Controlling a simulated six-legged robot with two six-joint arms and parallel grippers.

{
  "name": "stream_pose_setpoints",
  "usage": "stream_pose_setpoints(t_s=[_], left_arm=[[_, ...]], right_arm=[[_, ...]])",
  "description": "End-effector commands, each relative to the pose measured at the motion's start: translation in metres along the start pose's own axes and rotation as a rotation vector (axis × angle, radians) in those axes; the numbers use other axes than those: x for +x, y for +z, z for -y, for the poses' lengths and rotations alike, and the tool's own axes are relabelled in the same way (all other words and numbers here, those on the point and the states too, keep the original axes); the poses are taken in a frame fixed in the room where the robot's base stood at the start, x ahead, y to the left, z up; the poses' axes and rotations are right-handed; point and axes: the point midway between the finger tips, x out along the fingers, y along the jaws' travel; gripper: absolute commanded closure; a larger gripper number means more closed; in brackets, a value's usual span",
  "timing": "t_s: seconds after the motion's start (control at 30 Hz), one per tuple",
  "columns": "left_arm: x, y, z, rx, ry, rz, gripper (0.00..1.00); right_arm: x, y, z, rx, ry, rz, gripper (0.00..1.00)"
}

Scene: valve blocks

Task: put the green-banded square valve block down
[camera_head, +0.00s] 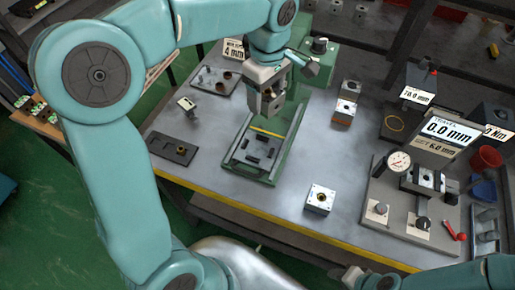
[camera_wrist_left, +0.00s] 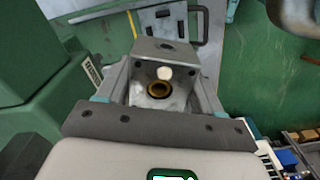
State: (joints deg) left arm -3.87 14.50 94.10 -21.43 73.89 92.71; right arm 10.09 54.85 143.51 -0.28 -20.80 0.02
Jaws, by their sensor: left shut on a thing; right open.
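My left gripper (camera_head: 266,92) is shut on a square metal valve block (camera_head: 270,104), held above the back part of the green fixture (camera_head: 245,173). In the left wrist view the block (camera_wrist_left: 165,55) sits between the jaws, with a brass-ringed bore and a pale round spot on its face. Its coloured band cannot be made out, so I cannot confirm that it is the green-banded one. My right gripper (camera_head: 358,279) is at the bottom edge, partly cut off, open and away from the blocks.
Another square block (camera_head: 320,199) stands on the grey bench to the right, with clear bench around it. Orange-banded blocks (camera_head: 345,112) stand farther back. A dark plate (camera_head: 173,149) lies at left. A gauge station (camera_head: 410,195) fills the right.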

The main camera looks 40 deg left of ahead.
Motion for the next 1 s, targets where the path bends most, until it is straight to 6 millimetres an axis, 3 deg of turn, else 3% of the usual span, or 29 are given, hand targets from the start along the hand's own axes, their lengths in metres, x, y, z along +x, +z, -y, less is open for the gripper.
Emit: stream_pose_setpoints(t_s=[0.2,0.33,0.8,1.0], left_arm=[[-0.026,-0.010,0.012,-0.307,0.002,0.008,0.90],[-0.021,-0.012,0.015,-0.367,-0.004,0.009,0.90],[0.102,-0.010,0.017,-0.370,-0.007,0.009,0.90],[0.126,-0.010,0.015,-0.371,-0.001,0.009,0.90]], right_arm=[[0.002,0.000,-0.001,0.000,0.000,0.000,0.57],[0.003,0.000,-0.001,0.000,0.000,0.000,0.57],[0.008,0.000,-0.003,0.000,0.000,0.000,0.57],[0.007,0.000,-0.003,0.000,0.000,0.000,0.57]])
